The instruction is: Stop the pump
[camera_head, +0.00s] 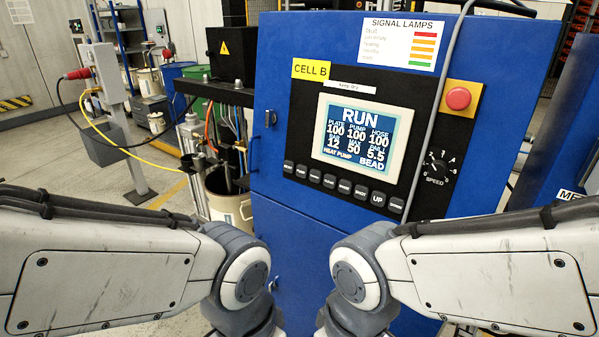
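A blue control cabinet (300,60) labelled CELL B stands in front of me. Its lit screen (361,138) reads RUN, with PLATE 100, PUMP 100, HOSE 100, and HEAT PUMP and BEAD in the bottom line. A row of dark buttons (345,187) runs below the screen; one reads UP, and most other labels are too small to read surely. A red mushroom button (458,98) on a yellow plate sits right of the screen. A black SPEED knob (436,165) is below it. Both my arms reach in from the sides, but their grippers are below the frame.
Left of the cabinet, a pump frame (228,93) stands over an open drum (229,204) with hoses. A grey post with a box (104,78) and cables stands further left. A signal lamp chart (396,43) is on the cabinet top.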

